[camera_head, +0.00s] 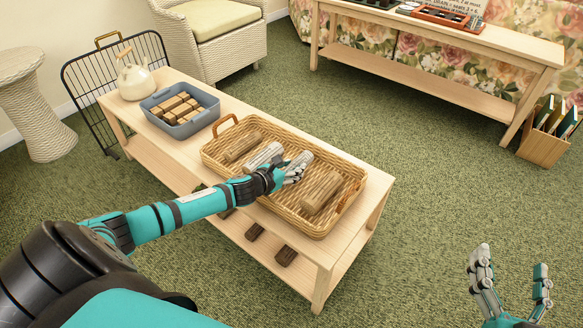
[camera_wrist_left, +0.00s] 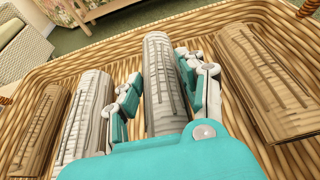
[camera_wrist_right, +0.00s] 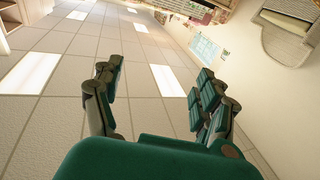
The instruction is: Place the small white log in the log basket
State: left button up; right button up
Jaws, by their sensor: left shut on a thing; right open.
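The wicker log basket (camera_head: 225,172) sits on a light wood bench and holds several logs lying side by side. My left gripper (camera_head: 294,170) is inside it, shut on a pale white-grey log (camera_head: 304,158). In the left wrist view this log (camera_wrist_left: 160,80) stands between the two fingers; whether it touches the basket floor is unclear. Another white log (camera_head: 264,156) lies just left of it. A brown log (camera_head: 243,146) lies at the left end and a thicker brown log (camera_head: 321,192) at the right end. My right gripper (camera_head: 511,268) is open and empty, over the carpet.
A grey-blue bin (camera_head: 158,115) of small wood blocks and a cream kettle (camera_head: 134,80) stand on the bench (camera_head: 350,232). Dark pieces (camera_head: 286,256) lie on its lower shelf. A black fire screen (camera_head: 84,85) stands behind. Green carpet (camera_head: 440,170) is clear to the right.

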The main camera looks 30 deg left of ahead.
pick_arm(q)
jog(key=shift+f, duration=0.15)
pick_arm(e)
jog(key=shift+r, duration=0.3)
pick_arm(q)
jog(key=shift+f, duration=0.3)
pick_arm(e)
jog(key=shift+s+a+r+t, duration=0.1)
jog(key=shift+s+r+t, duration=0.05)
jog(key=shift+r+t, duration=0.75)
pick_arm(q)
jog(key=o, duration=1.3)
jog(key=shift+c, duration=0.2)
jog(key=shift+f, duration=0.1)
